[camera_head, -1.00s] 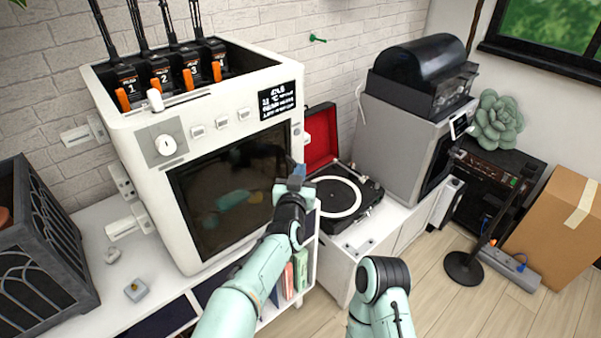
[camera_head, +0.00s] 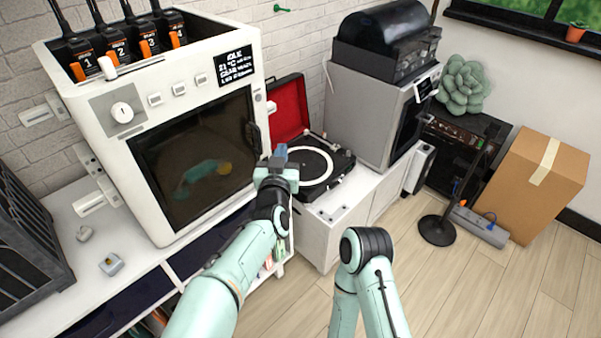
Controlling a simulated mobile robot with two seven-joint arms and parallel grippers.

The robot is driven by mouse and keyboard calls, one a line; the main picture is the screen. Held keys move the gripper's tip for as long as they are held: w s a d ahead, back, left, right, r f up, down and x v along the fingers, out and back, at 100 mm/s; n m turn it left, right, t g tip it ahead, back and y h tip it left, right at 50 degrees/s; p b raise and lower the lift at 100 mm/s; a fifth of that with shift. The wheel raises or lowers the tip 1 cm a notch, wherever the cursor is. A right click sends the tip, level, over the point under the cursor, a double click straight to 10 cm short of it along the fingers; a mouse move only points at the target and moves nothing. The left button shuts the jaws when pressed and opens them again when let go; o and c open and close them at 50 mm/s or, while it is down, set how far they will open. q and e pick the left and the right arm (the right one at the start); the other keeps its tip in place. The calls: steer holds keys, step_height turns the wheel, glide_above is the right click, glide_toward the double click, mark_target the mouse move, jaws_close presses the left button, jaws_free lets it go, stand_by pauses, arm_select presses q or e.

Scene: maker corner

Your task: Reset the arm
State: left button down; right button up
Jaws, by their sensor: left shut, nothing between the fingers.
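My left gripper (camera_head: 280,152) is shut and empty. It is in front of the right edge of the white 3D printer (camera_head: 75,100) and just left of the record player, and looks apart from both. The printer's dark glass door (camera_head: 190,150) is shut, with its handle (camera_head: 254,138) at the right side. A teal and yellow shape (camera_head: 205,175) shows dimly behind the glass. My right arm (camera_head: 370,265) shows at the lower middle, but its gripper is out of view.
A record player (camera_head: 322,165) with a red lid stands right of the printer on a white cabinet. A grey machine (camera_head: 370,115) stands beside it. A cardboard box (camera_head: 530,185), a power strip (camera_head: 478,226) and a black stand (camera_head: 438,230) are on the floor. The floor at lower right is clear.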

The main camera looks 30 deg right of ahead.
arm_select(q)
steer(key=s, duration=0.6)
steer(key=w+a+f+n+g+y+p, duration=0.1)
steer(key=w+a+f+g+y, duration=0.1)
steer(key=a+f, duration=0.7)
steer(key=w+a+f+n+g+y+p, duration=0.15)
steer(key=a+f, duration=0.35)
steer(key=f, duration=0.7)
steer(key=s+a+f+n+g+y+p, duration=0.2)
steer(key=s+a+f+g+y, duration=0.3)
steer(key=a+f, duration=0.8)
steer(key=s+a+f+n+g+p, duration=0.1)
steer(key=s+a+f+n, duration=0.1)
steer(key=s+a+f, duration=0.4)
steer(key=s+a+f+n+g+p, duration=0.15)
steer(key=s+a, duration=0.25)
steer(key=s, duration=0.5)
steer(key=s+a+n+g+h+p, duration=0.1)
steer(key=s+a+n+g+p, duration=0.1)
steer(key=s, duration=1.3)
steer(key=shift+s+a+n+g+h, duration=0.2)
steer(key=shift+a+n+g+h, duration=0.3)
steer(key=shift+g, duration=0.7)
steer(key=shift+a, duration=0.1)
